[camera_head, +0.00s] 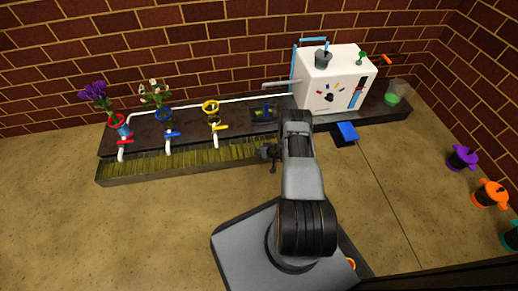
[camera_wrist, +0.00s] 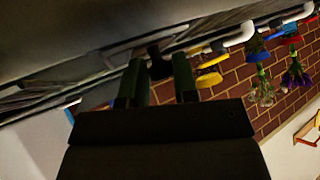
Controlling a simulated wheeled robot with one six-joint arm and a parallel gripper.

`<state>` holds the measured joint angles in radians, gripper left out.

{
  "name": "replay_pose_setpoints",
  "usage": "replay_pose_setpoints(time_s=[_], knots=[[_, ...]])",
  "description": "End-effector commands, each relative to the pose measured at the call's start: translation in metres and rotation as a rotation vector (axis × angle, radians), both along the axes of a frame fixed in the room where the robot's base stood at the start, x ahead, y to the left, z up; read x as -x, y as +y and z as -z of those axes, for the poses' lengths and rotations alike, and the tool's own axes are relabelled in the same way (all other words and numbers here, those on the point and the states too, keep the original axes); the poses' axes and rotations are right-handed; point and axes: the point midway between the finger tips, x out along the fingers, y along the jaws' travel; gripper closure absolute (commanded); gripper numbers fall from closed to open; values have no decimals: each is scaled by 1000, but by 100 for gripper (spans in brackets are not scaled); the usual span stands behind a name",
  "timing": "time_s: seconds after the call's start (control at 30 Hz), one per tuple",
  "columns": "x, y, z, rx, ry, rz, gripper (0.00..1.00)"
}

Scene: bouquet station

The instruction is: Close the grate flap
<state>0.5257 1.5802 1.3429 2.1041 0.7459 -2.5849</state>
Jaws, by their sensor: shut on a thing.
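The slatted yellow-brown grate (camera_head: 190,161) runs along the front of the dark counter in the head view, below the taps. My gripper (camera_head: 269,153) is at the grate's right end, low at the counter front. In the wrist view my gripper (camera_wrist: 159,78) has its two fingers around a small dark piece (camera_wrist: 157,62), which looks like a handle on the flap. The fingers seem closed on it. My arm hides part of the counter front, so I cannot tell the flap's exact angle.
White taps with red (camera_head: 124,141), blue (camera_head: 173,134) and yellow (camera_head: 219,127) handles stand over the grate. Flower pots stand behind them. A white box (camera_head: 325,85) is at the right, with a blue pedal (camera_head: 346,132) below. Colored pots (camera_head: 490,193) line the right side; the left floor is clear.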

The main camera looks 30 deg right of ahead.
Motion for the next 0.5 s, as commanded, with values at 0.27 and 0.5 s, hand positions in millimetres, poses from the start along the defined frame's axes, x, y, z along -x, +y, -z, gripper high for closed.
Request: replay_pose_setpoints(time_s=[0.27, 0.5], knots=[[4, 2, 9, 2, -4, 1, 100], [5, 3, 10, 1, 0, 0, 100]])
